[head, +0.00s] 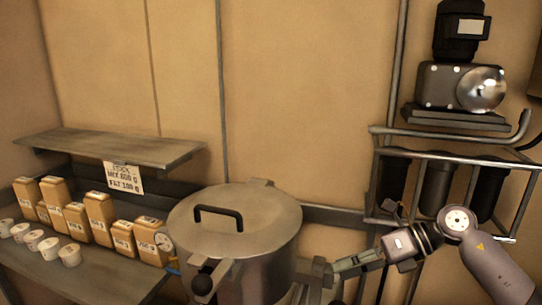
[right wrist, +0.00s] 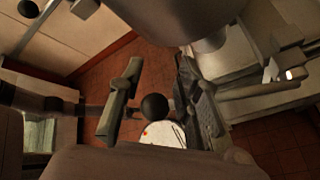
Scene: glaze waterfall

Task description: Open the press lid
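The press looks like a large round metal drum (head: 262,268) in the middle of the head view. Its flat lid (head: 255,208) lies shut on top, with a black bar handle (head: 219,211). My right gripper (head: 336,272) is to the right of the drum, pointing left, below lid height. In the right wrist view its two fingers (right wrist: 156,88) are apart. A black ball (right wrist: 154,106) shows between them; I cannot tell whether they touch it. My left gripper is not in view.
Several tan boxes (head: 98,218) and white cups (head: 70,255) stand on the left counter, under a shelf (head: 110,146) with a paper sign (head: 124,179). A wall rack (head: 455,160) with dark canisters is above my right arm. Wall space above the lid is clear.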

